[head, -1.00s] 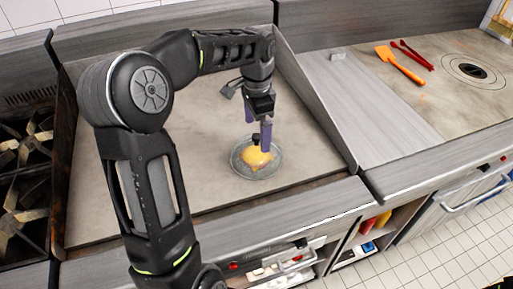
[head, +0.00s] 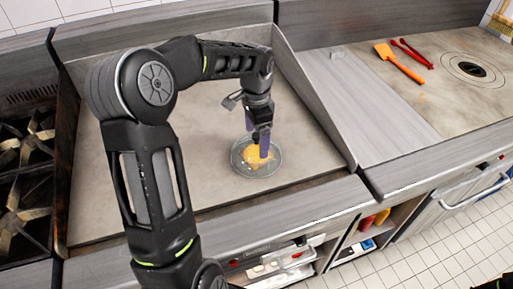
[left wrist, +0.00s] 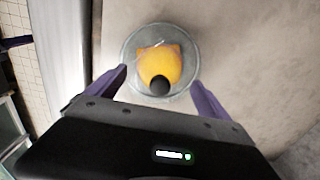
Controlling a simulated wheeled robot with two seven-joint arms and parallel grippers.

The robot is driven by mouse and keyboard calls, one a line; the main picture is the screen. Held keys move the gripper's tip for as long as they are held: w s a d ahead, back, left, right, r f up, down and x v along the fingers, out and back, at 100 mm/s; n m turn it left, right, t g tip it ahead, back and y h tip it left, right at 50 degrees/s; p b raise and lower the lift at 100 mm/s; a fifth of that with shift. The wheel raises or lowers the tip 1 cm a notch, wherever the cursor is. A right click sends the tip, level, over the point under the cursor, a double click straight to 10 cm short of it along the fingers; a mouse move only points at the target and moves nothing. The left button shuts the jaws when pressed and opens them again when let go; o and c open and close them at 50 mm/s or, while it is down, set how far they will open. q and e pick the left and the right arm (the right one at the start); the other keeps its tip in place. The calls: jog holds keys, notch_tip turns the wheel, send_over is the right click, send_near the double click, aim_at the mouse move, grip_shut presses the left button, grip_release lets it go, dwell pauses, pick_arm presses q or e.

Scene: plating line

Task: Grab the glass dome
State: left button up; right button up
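The glass dome (head: 272,163) is clear, round and see-through, with a dark knob on top, and sits on the griddle. Yellow food (head: 250,155) shows through it. In the left wrist view the dome (left wrist: 132,75) lies just beyond the fingers, its dark knob (left wrist: 160,85) between and slightly ahead of the fingertips. My left gripper (head: 257,148) points down over the dome; in the wrist view its purple fingers (left wrist: 160,83) are spread apart with nothing gripped. In the head view the fingers partly hide the knob.
The flat griddle (head: 200,185) is otherwise clear, with a raised metal wall (head: 318,110) on its right. Burners (head: 25,165) stand at the left. An orange spatula (head: 400,64) and red tongs (head: 413,52) lie on the right counter.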

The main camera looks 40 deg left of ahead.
pick_arm(q)
jog(key=c, duration=1.6)
notch_tip(320, 180, up, 10)
jog(key=shift+r+b, duration=0.1)
jog(key=shift+b, duration=0.7)
